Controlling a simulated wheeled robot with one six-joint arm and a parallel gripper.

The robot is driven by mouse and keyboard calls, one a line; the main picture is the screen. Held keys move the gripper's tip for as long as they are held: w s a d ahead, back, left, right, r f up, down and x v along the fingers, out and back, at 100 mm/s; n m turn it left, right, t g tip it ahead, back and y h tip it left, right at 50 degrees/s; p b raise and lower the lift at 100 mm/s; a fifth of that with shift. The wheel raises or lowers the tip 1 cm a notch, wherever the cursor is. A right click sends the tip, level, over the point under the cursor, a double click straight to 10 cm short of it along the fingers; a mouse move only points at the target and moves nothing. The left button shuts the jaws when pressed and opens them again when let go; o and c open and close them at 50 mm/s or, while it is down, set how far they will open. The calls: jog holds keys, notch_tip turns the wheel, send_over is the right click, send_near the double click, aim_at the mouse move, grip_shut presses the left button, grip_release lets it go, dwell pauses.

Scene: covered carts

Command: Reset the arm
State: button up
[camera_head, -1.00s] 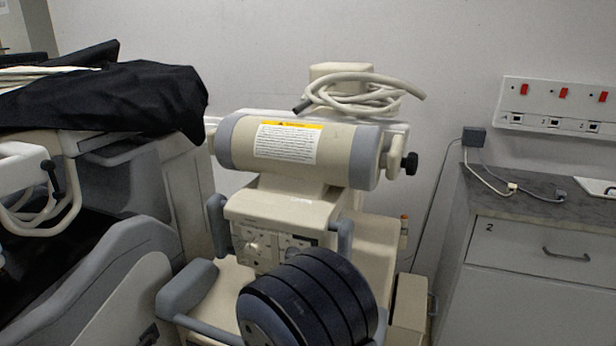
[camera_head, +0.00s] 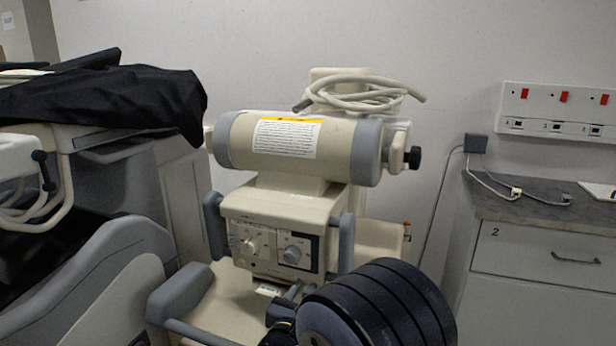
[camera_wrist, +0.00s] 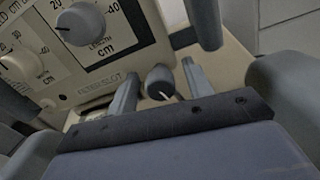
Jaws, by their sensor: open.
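My gripper (camera_head: 287,303) shows partly in the head view, low in front of the beige machine's control box (camera_head: 275,238), with my dark rounded arm link beside it. In the wrist view my gripper (camera_wrist: 160,88) has its two grey fingers apart, and a dark knob shows between them. I cannot tell whether the fingers touch the knob. Nothing appears held. The control box, with its dial (camera_wrist: 82,22) and printed scale, is close in front of the fingers.
A covered cart with black cloth (camera_head: 130,100) stands at left. The machine's beige cylinder (camera_head: 300,148) and coiled hose (camera_head: 360,92) are above the control box. A drawer cabinet (camera_head: 550,255) is at right, with wall sockets (camera_head: 555,112) above. The machine's grey handles flank the control box.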

jog(key=m+b, duration=0.2)
jog(key=m, duration=0.3)
jog(key=shift+f+b, duration=0.1)
jog(key=shift+b, duration=0.2)
jog(key=shift+m+b, duration=0.5)
jog(key=shift+m, duration=0.7)
jog(key=shift+s, duration=0.15)
jog(key=shift+s+a, duration=0.25)
jog(key=shift+s, duration=0.35)
